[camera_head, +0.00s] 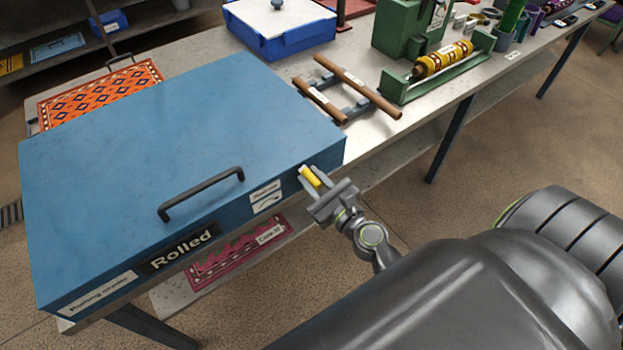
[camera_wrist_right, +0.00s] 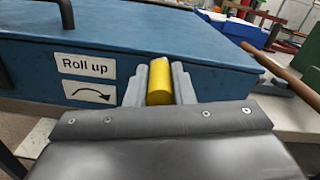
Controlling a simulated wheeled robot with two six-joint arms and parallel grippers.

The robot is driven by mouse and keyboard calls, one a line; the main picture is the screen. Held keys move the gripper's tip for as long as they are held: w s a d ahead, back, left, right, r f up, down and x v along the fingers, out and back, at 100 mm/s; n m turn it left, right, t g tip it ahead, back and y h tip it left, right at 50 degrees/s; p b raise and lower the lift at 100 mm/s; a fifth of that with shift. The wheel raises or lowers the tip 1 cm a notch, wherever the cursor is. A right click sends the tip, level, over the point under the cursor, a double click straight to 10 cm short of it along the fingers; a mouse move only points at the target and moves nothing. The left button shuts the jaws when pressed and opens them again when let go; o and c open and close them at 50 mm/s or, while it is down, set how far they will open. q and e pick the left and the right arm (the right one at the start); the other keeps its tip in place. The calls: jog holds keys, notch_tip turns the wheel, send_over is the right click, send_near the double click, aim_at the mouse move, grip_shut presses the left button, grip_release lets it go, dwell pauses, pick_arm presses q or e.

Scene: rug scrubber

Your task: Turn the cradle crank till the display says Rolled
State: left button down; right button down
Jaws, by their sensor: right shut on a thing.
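The blue cradle box (camera_head: 190,130) stands on the bench with its lid down and a dark handle (camera_head: 200,193) on top. The display (camera_head: 180,250) on its front reads "Rolled". My right gripper (camera_head: 311,178) is at the box's right front corner, shut on the yellow crank grip (camera_head: 312,177). In the right wrist view the yellow grip (camera_wrist_right: 160,82) stands between the two fingers, beside a "Roll up" label (camera_wrist_right: 86,66) with a curved arrow. The crank's arm is hidden behind the gripper. My left gripper is not in view.
Brown rollers (camera_head: 358,86) on a rack lie right of the box. Behind are a blue tub with a white lid (camera_head: 280,25) and a green machine with a yellow roll (camera_head: 443,60). An orange patterned rug (camera_head: 100,92) lies at left. A pink rug (camera_head: 235,255) is on the lower shelf.

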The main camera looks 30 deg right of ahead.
dwell(0.4)
jog(key=c, duration=1.3)
grip_release()
jog(key=shift+d, duration=0.1)
jog(key=shift+o, duration=0.2)
jog(key=s+d+b, duration=0.1)
jog(key=s+b, duration=0.9)
jog(key=s, duration=0.7)
jog(key=shift+s+d, duration=0.15)
jog(key=shift+s, duration=0.05)
jog(key=shift+f, duration=0.15)
